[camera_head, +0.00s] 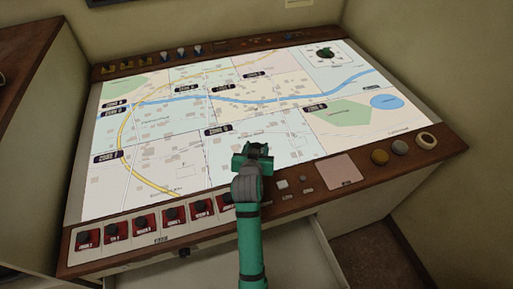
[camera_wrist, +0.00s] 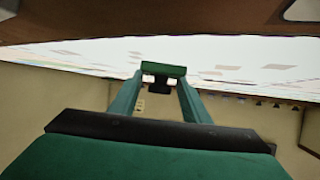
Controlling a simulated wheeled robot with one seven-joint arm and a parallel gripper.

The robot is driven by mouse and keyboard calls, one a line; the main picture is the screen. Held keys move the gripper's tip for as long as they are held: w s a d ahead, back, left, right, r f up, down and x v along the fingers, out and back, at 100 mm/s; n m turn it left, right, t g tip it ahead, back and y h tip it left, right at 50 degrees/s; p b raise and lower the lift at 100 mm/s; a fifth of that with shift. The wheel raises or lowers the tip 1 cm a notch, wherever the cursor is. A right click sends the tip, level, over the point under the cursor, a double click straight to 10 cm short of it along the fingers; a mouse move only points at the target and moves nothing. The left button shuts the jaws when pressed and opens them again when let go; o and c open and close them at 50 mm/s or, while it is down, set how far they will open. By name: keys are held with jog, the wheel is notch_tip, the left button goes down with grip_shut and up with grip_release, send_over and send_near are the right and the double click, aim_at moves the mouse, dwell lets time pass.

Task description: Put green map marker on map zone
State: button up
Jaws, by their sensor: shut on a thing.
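My gripper (camera_head: 256,153) is over the lower middle of the lit map (camera_head: 180,175), pointing away from me. In the wrist view, its two green fingers (camera_wrist: 160,88) are closed on a small green piece with a dark part, which looks like the green map marker (camera_wrist: 163,69). In the head view the marker is mostly hidden by the gripper. The map has several zones with dark label plates, such as one (camera_head: 218,129) just left of my gripper. I cannot tell whether the marker touches the map.
Several red tiles with black knobs (camera_head: 141,223) line the front left edge. Yellow pieces (camera_head: 127,64) and blue-white pieces (camera_head: 181,53) stand along the back edge. A dark green round thing (camera_head: 325,53) is at the map's top right. Round knobs (camera_head: 400,147) sit at the right front.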

jog(key=shift+w+f, duration=0.1)
jog(key=shift+d, duration=0.15)
jog(key=shift+s+f, duration=0.15)
jog(key=shift+s, duration=0.05)
jog(key=o, duration=1.1)
jog(key=shift+c, duration=0.2)
jog(key=shift+a, duration=0.2)
jog(key=shift+s+r, duration=0.2)
jog(key=shift+r, duration=0.05)
jog(key=v, duration=1.1)
jog(key=shift+s+r, duration=0.15)
jog(key=shift+s, duration=0.05)
